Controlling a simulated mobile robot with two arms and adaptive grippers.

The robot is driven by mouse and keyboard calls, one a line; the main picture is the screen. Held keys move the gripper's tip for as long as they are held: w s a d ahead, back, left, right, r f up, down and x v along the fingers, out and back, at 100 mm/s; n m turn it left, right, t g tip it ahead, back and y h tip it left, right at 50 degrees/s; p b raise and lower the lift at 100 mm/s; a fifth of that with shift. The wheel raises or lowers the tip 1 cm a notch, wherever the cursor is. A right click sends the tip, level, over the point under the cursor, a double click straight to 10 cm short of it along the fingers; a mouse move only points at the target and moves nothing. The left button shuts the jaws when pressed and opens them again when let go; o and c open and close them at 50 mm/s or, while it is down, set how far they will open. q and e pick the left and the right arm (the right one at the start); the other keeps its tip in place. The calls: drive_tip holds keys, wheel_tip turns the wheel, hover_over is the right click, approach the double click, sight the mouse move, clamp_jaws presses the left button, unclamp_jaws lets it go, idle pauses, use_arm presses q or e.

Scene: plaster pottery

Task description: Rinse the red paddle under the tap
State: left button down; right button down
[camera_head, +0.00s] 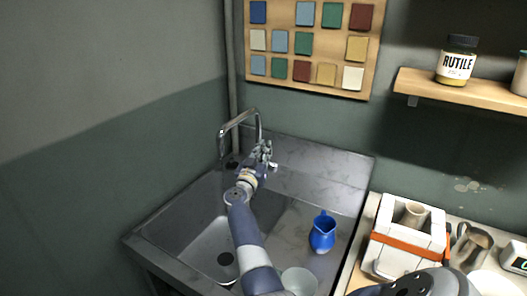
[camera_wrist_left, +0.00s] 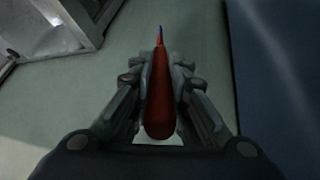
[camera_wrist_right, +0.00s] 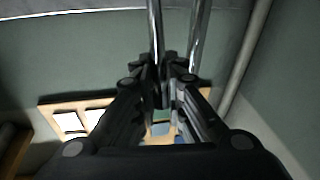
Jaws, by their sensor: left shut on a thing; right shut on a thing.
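The red paddle (camera_wrist_left: 160,100) is in the left wrist view, held lengthwise between the fingers of my left gripper (camera_wrist_left: 160,75), which is shut on it. A small blue tip shows at its far end. The left gripper and the paddle do not show in the head view. The chrome tap (camera_head: 238,122) stands at the back of the sink (camera_head: 195,215). My right gripper (camera_head: 262,153) is shut at the tap, on the right of its spout. The right wrist view shows chrome pipes (camera_wrist_right: 155,30) at its fingertips. The exact part gripped is hidden. I see no water stream.
A blue jug (camera_head: 322,233) and a pale round bowl (camera_head: 299,281) are on the sink's right side. A white block mould with an orange strap (camera_head: 408,240) stands on the right counter. A shelf (camera_head: 470,92) and a tile board (camera_head: 340,75) hang on the wall. The left basin is clear.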

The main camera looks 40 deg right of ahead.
drive_tip(key=c, duration=1.6)
unclamp_jaws()
drive_tip(key=shift+r, duration=0.15)
drive_tip(key=shift+c, duration=0.2)
drive_tip(key=shift+d, duration=0.15)
drive_tip(key=v, duration=0.7)
drive_tip(key=shift+a, duration=0.25)
drive_tip(key=shift+f, duration=0.25)
